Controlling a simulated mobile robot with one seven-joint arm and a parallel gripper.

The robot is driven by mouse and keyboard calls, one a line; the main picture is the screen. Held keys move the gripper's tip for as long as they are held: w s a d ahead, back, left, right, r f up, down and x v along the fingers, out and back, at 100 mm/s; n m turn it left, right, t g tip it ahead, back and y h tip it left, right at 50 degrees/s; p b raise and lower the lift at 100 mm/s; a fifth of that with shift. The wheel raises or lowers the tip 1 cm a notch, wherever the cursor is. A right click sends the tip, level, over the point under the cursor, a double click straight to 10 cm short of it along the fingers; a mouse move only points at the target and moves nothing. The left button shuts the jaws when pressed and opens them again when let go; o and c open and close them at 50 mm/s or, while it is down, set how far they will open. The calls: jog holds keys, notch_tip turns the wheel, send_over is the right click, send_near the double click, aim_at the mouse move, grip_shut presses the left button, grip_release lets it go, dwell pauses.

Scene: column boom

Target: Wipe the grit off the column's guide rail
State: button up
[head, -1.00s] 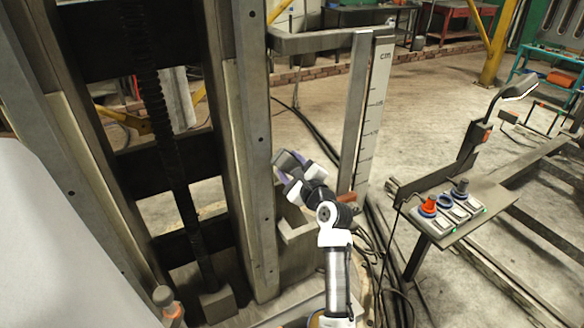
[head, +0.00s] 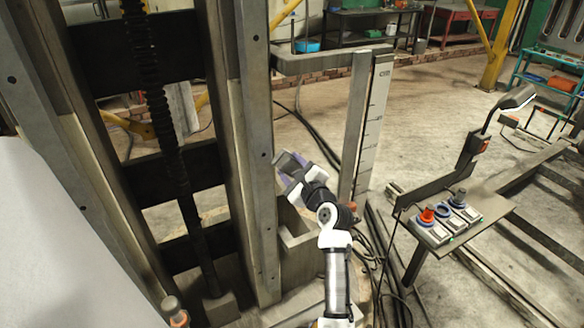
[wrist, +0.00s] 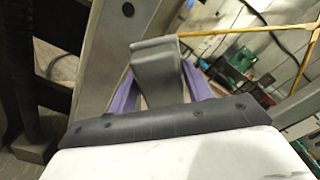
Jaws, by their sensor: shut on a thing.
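The column's guide rail (head: 252,150) is a tall grey upright with bolt holes in the head view. It also shows at the left in the wrist view (wrist: 118,50). A matching upright (head: 50,120) stands at the column's left. My gripper (head: 287,168) is at the rail's right edge, about halfway up the visible rail. In the wrist view my gripper's purple fingers (wrist: 160,88) are shut on a grey block-shaped wiper (wrist: 157,75). The wiper looks close to the rail; I cannot tell whether it touches. I cannot make out grit on the rail.
A ruler post (head: 368,120) marked in cm stands right of my gripper, joined to the column by a bar (head: 330,62). A control panel (head: 440,222) with knobs and a lamp arm (head: 475,150) stand further right. Cables (head: 375,255) lie below. A screw (head: 160,120) runs between the uprights.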

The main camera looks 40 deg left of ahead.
jog(key=shift+a, duration=0.15)
jog(key=shift+w+a+f+b, duration=0.1)
jog(key=shift+f+b, duration=1)
jog(key=shift+f, duration=1.05)
jog(key=p+v, duration=0.2)
jog(key=v, duration=0.4)
jog(key=v, duration=0.3)
